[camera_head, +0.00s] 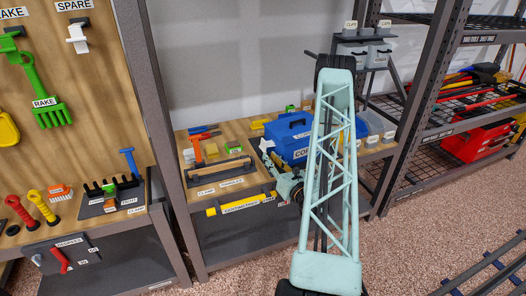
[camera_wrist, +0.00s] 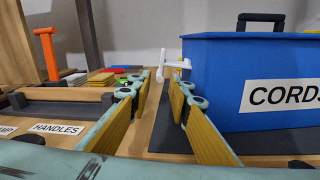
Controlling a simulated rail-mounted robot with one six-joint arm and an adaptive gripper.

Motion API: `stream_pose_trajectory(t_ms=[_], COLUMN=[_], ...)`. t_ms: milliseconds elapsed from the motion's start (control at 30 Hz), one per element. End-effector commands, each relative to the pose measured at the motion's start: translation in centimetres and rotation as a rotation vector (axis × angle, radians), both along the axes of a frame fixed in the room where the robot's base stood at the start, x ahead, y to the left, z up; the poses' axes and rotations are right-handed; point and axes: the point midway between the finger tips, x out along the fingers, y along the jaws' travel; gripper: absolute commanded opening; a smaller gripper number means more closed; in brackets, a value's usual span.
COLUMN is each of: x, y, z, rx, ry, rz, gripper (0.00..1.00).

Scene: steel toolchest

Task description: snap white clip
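A white clip (camera_wrist: 173,64) sticks out from the upper left side of the blue box labelled CORDS (camera_wrist: 250,75) in the wrist view. The clip appears just beyond and above the fingertips, with no contact visible. The right finger overlaps the box's left edge in the picture. Most of the gripper is hidden or small in the head view.
A dark holder with a wooden handle (camera_wrist: 68,95), labelled HANDLES, and an upright orange tool (camera_wrist: 47,55) stand left of the gripper. Coloured blocks (camera_wrist: 103,77) lie behind. A metal post (camera_head: 158,130) stands left of the bench.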

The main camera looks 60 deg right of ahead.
Motion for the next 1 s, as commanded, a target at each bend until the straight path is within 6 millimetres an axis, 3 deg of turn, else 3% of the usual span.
stream_pose_trajectory(t_ms=[500,1000], x=[5.6,6.8], y=[-3.0,-3.7], z=[0.0,0.1], rx=[-0.002,-0.001], ry=[-0.001,0.0], rz=[0.001,-0.001], gripper=[0.18,0.18])
